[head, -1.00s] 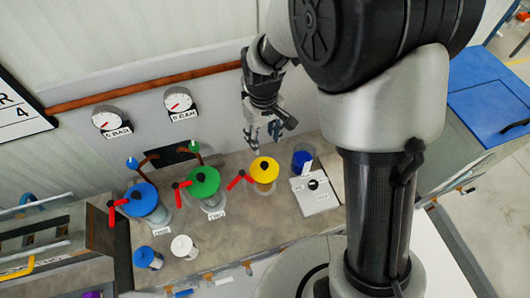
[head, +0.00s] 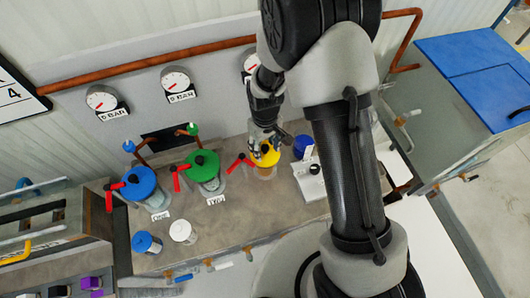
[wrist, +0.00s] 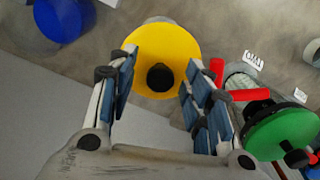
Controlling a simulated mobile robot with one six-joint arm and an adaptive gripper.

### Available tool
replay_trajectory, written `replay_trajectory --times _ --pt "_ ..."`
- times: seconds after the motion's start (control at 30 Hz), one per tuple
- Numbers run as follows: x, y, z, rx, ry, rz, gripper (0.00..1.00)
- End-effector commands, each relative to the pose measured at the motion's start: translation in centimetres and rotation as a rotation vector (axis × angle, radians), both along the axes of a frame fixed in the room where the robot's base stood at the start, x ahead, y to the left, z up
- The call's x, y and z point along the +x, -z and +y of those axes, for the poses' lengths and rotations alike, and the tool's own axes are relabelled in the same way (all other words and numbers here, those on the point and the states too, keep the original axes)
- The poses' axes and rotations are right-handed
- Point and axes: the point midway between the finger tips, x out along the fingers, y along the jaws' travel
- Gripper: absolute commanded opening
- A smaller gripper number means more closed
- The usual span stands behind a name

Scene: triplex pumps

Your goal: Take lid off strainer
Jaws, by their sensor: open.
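Three strainers with coloured lids stand on the bench, with blue (head: 139,184), green (head: 202,166) and yellow (head: 265,156) lids. Each lid has a dark knob on top; the yellow lid's knob (wrist: 160,77) shows clearly in the wrist view. My gripper (head: 264,150) is open at the yellow lid. In the wrist view its blue-padded fingers (wrist: 158,95) spread either side of the knob, and the knob is between them in the picture. I cannot tell whether the fingers touch the lid. The task does not say which strainer is meant.
Red handles (head: 240,161) stick out beside the strainers. A blue container (head: 303,147) and a pale box with a black knob (head: 311,178) stand right of the yellow one. Small blue-topped (head: 146,243) and white (head: 183,232) containers stand in front. Gauges (head: 175,81) line the wall behind.

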Motion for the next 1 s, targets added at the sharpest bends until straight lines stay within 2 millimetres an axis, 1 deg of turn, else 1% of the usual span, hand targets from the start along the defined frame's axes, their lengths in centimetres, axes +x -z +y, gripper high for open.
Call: replay_trajectory --times 0.07,0.27,0.9,0.97,1.0 --pt "-0.01 0.45 0.0 -0.001 0.0 0.001 0.46" --pt "0.02 0.42 0.01 0.001 0.0 -0.001 0.46" --pt "0.03 0.39 0.02 0.001 0.0 -0.001 0.04" --pt "0.03 0.39 0.02 0.001 0.0 -0.001 0.0" --pt "0.03 0.39 0.02 0.001 0.0 -0.001 0.0"
